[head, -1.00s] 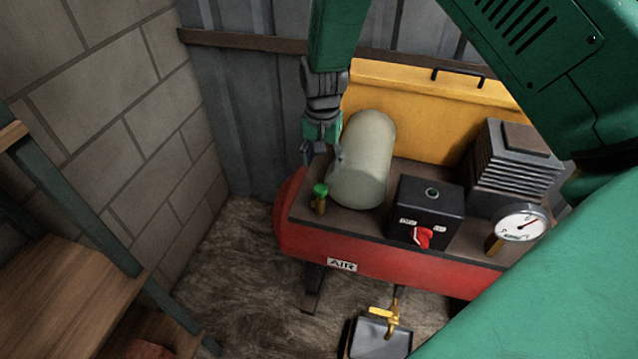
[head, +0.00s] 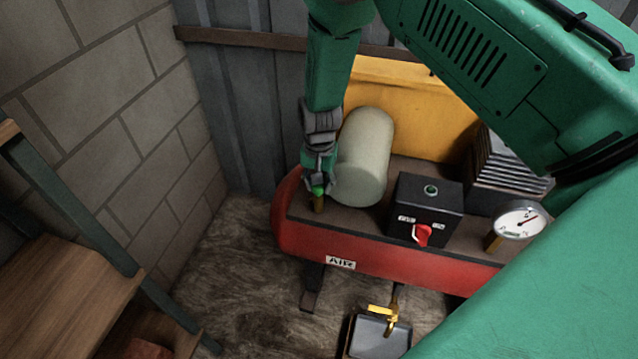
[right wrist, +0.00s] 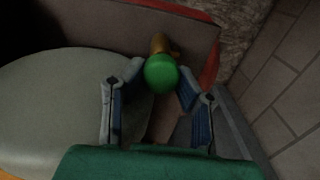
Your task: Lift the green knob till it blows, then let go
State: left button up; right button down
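The green knob (head: 318,191) sits on a short brass stem near the left end of the red air tank (head: 350,256). My right gripper (head: 319,181) has come down over it from above and partly hides it in the head view. In the right wrist view the round green knob (right wrist: 161,73) shows between the two fingertips of my right gripper (right wrist: 163,85). The fingers are apart, one on each side of the knob and very close to it; I cannot tell whether they touch it. My left gripper is not in view.
A black box (head: 427,205) with a red switch (head: 422,235) and a round gauge (head: 517,220) stand farther right. A brass tap (head: 388,315) is above a tray below. Wooden shelves (head: 60,290) are at left.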

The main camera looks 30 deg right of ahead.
jog(key=shift+a+r+p, duration=0.1)
jog(key=shift+r+p, duration=0.6)
jog(key=shift+r, duration=0.05)
jog(key=shift+s+f, duration=0.1)
jog(key=c, duration=1.2)
grip_release()
notch_tip(320, 180, up, 12)
